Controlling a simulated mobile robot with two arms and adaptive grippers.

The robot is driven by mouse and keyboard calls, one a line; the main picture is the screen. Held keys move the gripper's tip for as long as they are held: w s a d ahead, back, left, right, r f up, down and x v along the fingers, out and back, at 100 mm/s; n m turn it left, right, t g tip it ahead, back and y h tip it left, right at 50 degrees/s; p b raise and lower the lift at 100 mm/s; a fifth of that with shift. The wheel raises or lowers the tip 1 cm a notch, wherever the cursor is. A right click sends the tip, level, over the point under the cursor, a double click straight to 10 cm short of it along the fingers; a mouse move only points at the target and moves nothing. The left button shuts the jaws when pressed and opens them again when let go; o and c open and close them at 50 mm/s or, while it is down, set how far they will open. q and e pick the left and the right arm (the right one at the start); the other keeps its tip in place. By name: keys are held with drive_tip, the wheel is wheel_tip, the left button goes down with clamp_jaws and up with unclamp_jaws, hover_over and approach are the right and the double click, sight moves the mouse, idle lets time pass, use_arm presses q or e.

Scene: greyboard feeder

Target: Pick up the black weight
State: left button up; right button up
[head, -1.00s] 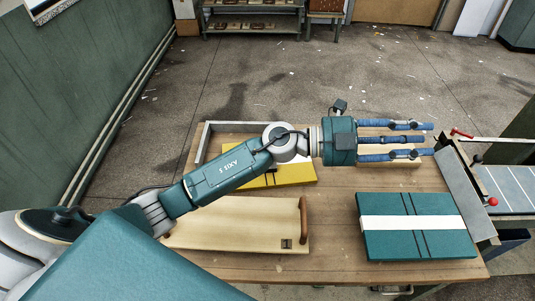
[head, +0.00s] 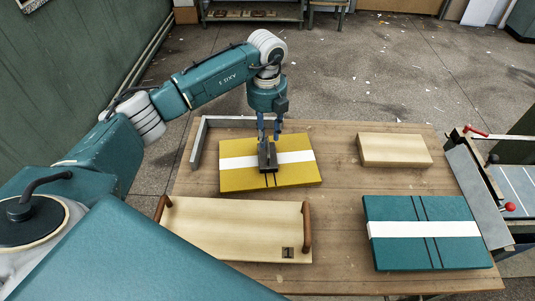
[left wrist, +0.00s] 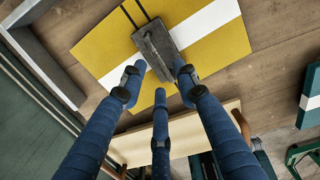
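The black weight (head: 268,158), a dark block with a raised ridge, lies on the yellow board (head: 236,182) across its white band. It also shows in the left wrist view (left wrist: 157,48). My left gripper (head: 269,134) points down just above the weight in the head view. In the left wrist view its three blue fingers (left wrist: 163,78) are spread apart around the near end of the weight, with nothing held. I cannot tell whether a fingertip touches it. My right gripper is not in view.
A grey angled fence (head: 197,146) stands at the left behind the yellow board. A pale wooden tray with brown handles (head: 230,228) lies in front. A teal board (head: 400,250) and a pale block (head: 395,150) lie to the right. Bare tabletop (head: 340,190) separates them.

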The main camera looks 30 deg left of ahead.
sight(267, 144)
use_arm(q)
wheel_tip(267, 144, down, 6)
drive_tip(key=shift+a+r+p, duration=0.1)
drive_tip(key=shift+r+p, duration=0.1)
drive_tip(key=shift+p, duration=1.05)
drive_tip(key=shift+w+f, duration=0.1)
drive_tip(key=shift+f, duration=0.15)
clamp_jaws()
drive_tip(key=shift+w+r, duration=0.15)
drive_tip(key=shift+r, duration=0.05)
